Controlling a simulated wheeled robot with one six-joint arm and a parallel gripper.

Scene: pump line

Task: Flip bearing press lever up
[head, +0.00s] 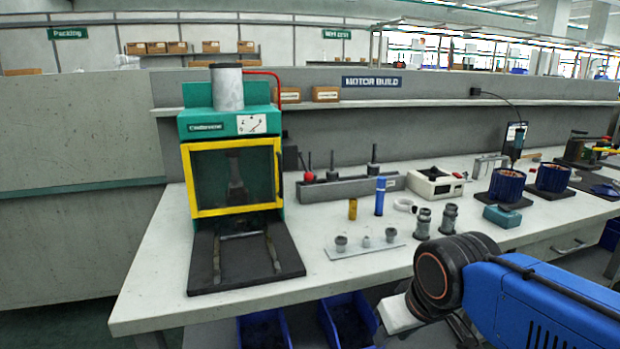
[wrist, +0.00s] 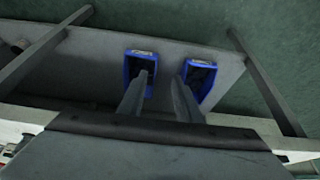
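The bearing press (head: 235,135) is a green machine with a yellow-framed guard window (head: 235,178), standing at the left of the bench. A red ball knob (head: 308,177) with a dark rod shows just right of the press. I cannot tell whether it is the press lever or whether the lever is up or down. My gripper (wrist: 160,82) shows in the wrist view as two grey fingers, apart with nothing between them. It points down past the bench's front edge, well away from the press. In the head view my fingers are hidden behind my arm or out of frame.
The bench (head: 165,285) holds a plate of small grey parts (head: 364,245), a blue cylinder (head: 380,196), a tool rack (head: 350,188) and blue motor housings (head: 507,185). Blue bins (wrist: 139,68) sit below. A black tray (head: 245,255) lies before the press. The bench front-left is clear.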

